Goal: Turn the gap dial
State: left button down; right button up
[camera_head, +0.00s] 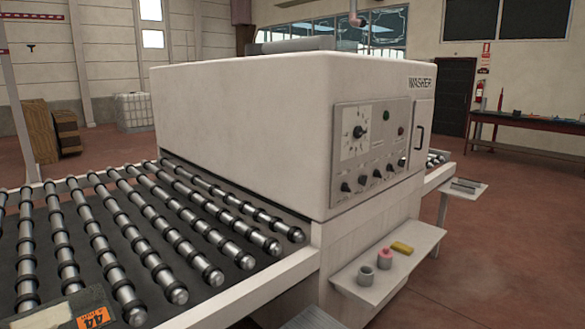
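A control panel (371,150) is on the side of the white washer housing (240,120). A large black dial (360,131) sits on a pale square plate with marks around it, at the panel's upper left. Its pointer and lettering are too small to read. A row of several smaller black knobs (363,181) runs below it. I cannot read which one is labelled as the gap dial. Neither of my grippers shows in the head view, and nothing is touching the panel.
A roller conveyor (130,240) runs into the washer from the left. An object with an orange label (93,319) is at its lower left. A shelf (385,262) below the panel holds a grey cup (366,275), a pink bottle (385,258) and a yellow block (402,248). Floor at right is clear.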

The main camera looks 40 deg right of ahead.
aim_at(358, 132)
jog(key=z, duration=1.75)
jog(key=i+l+u, duration=0.15)
jog(key=u, duration=0.25)
jog(key=i+l+u, duration=0.2)
jog(key=u, duration=0.2)
